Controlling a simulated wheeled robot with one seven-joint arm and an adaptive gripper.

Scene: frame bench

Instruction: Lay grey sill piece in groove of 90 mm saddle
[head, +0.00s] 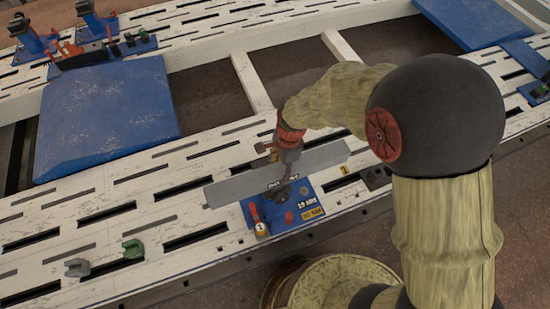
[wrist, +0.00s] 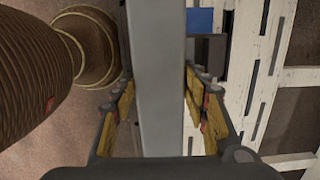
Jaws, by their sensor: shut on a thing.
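The grey sill piece (head: 232,188) is a long flat bar. It lies slantwise across the head view, above a blue plate (head: 255,217). My gripper (head: 287,172) is shut on it near its middle. In the wrist view the sill piece (wrist: 158,70) runs lengthwise between the yellow-padded fingers of my gripper (wrist: 160,112). A dark fixture (head: 280,196) on the blue plate shows partly below the piece. I cannot tell whether it is the 90 mm saddle, nor whether the piece touches it. No groove is visible.
The blue plate carries red parts, a yellow-topped post (head: 261,229) and small labels. A large blue panel (head: 110,115) lies behind. Blue fixtures stand at back left.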

